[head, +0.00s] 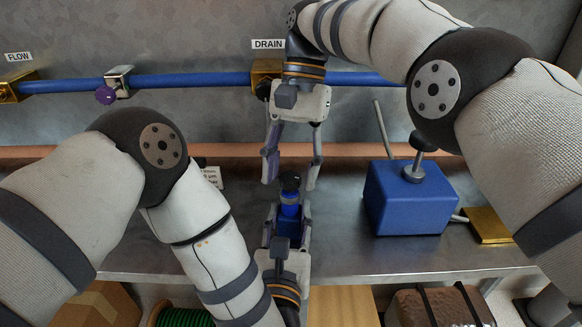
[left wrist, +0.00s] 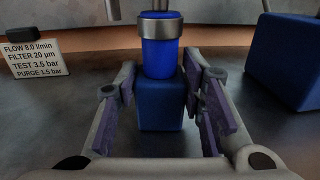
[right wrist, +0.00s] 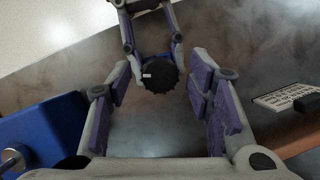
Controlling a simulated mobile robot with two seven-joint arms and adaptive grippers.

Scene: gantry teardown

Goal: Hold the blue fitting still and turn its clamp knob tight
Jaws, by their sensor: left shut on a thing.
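The blue fitting (head: 289,212) stands upright on the grey bench, with a square blue base (left wrist: 161,104), a blue cylinder (left wrist: 160,57) and a silver collar (left wrist: 160,30). Its black clamp knob (head: 290,181) is on top; the right wrist view shows it round and ribbed with a white mark (right wrist: 158,75). My left gripper (head: 289,218) is shut on the fitting low down, a finger on each side. My right gripper (head: 291,186) points down from above, open, its fingertips on either side of the knob with gaps visible in the right wrist view.
A blue pipe (head: 190,81) runs along the back wall. A label card (left wrist: 32,60) stands behind left. Boxes and a green spool (head: 182,317) lie below the bench edge.

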